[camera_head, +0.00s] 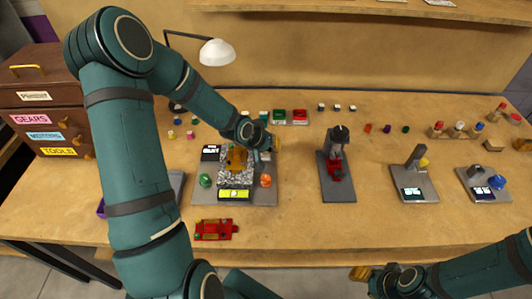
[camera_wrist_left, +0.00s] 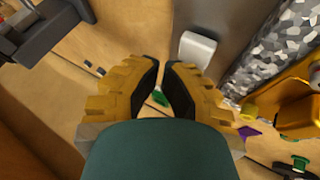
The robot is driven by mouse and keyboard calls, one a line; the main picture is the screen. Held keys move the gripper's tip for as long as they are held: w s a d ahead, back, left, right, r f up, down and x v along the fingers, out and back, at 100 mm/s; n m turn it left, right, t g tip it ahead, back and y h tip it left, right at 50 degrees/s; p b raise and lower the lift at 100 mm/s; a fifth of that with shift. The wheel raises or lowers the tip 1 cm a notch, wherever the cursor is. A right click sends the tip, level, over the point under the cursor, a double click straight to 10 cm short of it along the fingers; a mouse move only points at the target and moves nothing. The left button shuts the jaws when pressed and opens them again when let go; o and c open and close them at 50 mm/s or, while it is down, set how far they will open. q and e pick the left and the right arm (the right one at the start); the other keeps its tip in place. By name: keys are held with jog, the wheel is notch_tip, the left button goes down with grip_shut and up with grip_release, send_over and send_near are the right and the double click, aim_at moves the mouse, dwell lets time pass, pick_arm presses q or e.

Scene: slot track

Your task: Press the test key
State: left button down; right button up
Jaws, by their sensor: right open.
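A grey board (camera_head: 270,195) at the left of the table carries a speckled grey track (camera_head: 226,180) with a yellow car-like piece (camera_head: 236,158) on it. My left gripper (camera_head: 275,144) is over the board's far right corner. In the left wrist view, its yellow fingers (camera_wrist_left: 162,68) have a narrow gap between the tips and nothing visible between them. A pale key-like block (camera_wrist_left: 197,48) on the grey plate lies just beyond the fingertips, beside the track; contact cannot be told. It may be the test key. My right gripper (camera_head: 360,273) is open and empty by the front edge.
A red piece (camera_head: 215,229) lies in front of the board. A stand with a red part (camera_head: 335,168) and two small devices (camera_head: 412,188) (camera_head: 484,187) stand to the right. Brown drawers (camera_head: 45,100) and a lamp (camera_head: 217,53) are at the left. The middle front is clear.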

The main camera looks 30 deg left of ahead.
pick_arm(q)
jog(key=shift+r, duration=0.2)
notch_tip(320, 180, up, 5)
jog(key=p, duration=0.4)
dwell(0.3)
jog(key=shift+f, duration=0.1)
dwell(0.6)
